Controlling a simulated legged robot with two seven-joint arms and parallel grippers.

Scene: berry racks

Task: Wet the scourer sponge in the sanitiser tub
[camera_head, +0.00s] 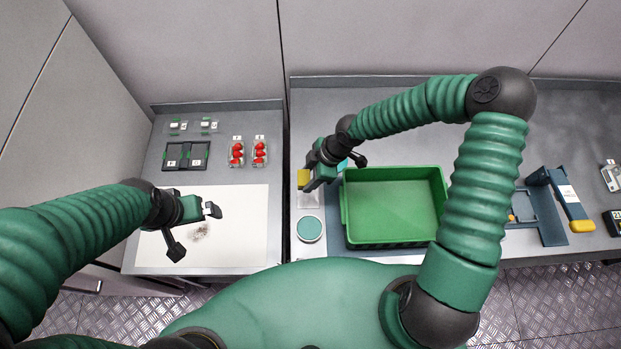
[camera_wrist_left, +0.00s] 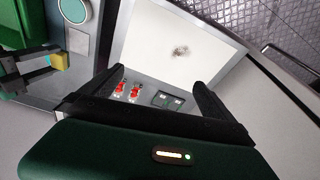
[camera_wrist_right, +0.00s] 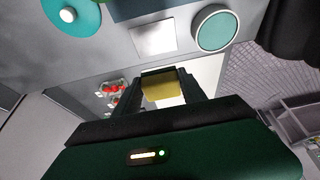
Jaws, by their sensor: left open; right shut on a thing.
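The yellow scourer sponge (camera_head: 304,179) is in my right gripper (camera_head: 311,177), which is shut on it above the left part of the right counter. The sponge also shows between the fingers in the right wrist view (camera_wrist_right: 162,89). The round tub of teal liquid (camera_head: 310,229), which looks like the sanitiser tub, stands on the counter nearer to me than the sponge. It also shows in the right wrist view (camera_wrist_right: 213,29). The sponge is apart from the tub. My left gripper (camera_head: 194,229) is open and empty above the white board (camera_head: 250,215).
A green crate (camera_head: 345,215) stands right of the tub. A pale square plate (camera_head: 308,199) lies behind the tub. A teal lid with a knob (camera_wrist_right: 68,14) lies nearby. A dark smudge (camera_head: 201,232) marks the white board. Red berry punnets (camera_head: 237,153) stand behind it.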

